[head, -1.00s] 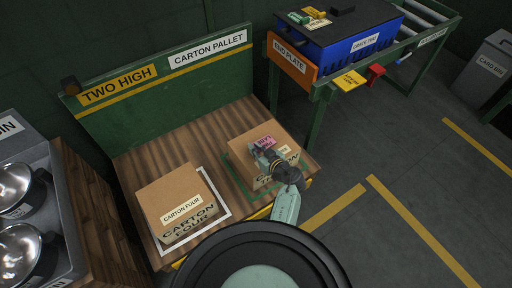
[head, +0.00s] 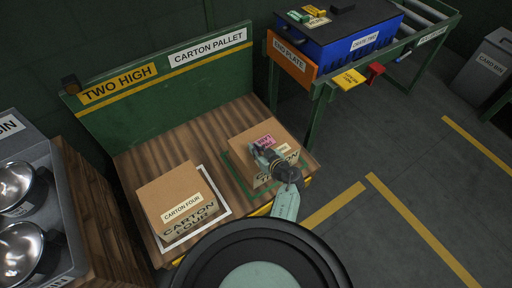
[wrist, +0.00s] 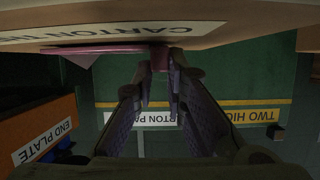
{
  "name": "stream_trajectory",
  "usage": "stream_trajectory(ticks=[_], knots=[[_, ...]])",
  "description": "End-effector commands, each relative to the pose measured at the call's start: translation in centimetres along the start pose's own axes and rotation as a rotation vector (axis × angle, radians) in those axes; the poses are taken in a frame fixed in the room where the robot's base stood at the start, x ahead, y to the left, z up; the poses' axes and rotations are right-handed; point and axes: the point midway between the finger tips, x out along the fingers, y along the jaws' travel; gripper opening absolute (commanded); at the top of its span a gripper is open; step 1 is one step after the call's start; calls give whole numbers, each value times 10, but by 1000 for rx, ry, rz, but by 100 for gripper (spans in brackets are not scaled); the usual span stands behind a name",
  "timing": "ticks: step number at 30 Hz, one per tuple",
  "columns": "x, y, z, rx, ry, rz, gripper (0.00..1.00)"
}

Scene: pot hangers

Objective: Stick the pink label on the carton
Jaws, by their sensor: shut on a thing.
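The pink label (head: 265,140) lies over the top of the right-hand carton (head: 284,137) in the head view. In the wrist view the label (wrist: 105,49) is a thin pink strip along the carton's face (wrist: 215,22), with a pink part reaching down between my fingertips. My gripper (wrist: 160,75) is shut on that part. In the head view my gripper (head: 259,151) is above the carton's near left part and hides some of its top. I cannot tell whether the whole label touches the carton.
Carton four (head: 170,194) stands to the left on the wooden pallet (head: 190,142). A green back board (head: 165,90) rises behind. A blue crate (head: 340,47) sits back right beside an orange end plate (head: 291,58). Steel pots (head: 20,255) are at far left. Floor on the right is clear.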

Motion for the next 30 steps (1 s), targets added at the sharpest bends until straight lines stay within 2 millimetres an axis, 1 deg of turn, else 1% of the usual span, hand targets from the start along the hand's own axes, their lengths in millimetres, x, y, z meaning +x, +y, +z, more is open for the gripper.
stream_trajectory(ticks=[4,5,15,25,28,30], knots=[[0,0,0,-1,0,0,0],[0,0,0,-1,0,0,14],[0,0,0,-1,0,0,36],[-2,0,0,0,0,1,36],[-12,0,0,0,0,0,36],[-24,0,1,0,0,2,36]])
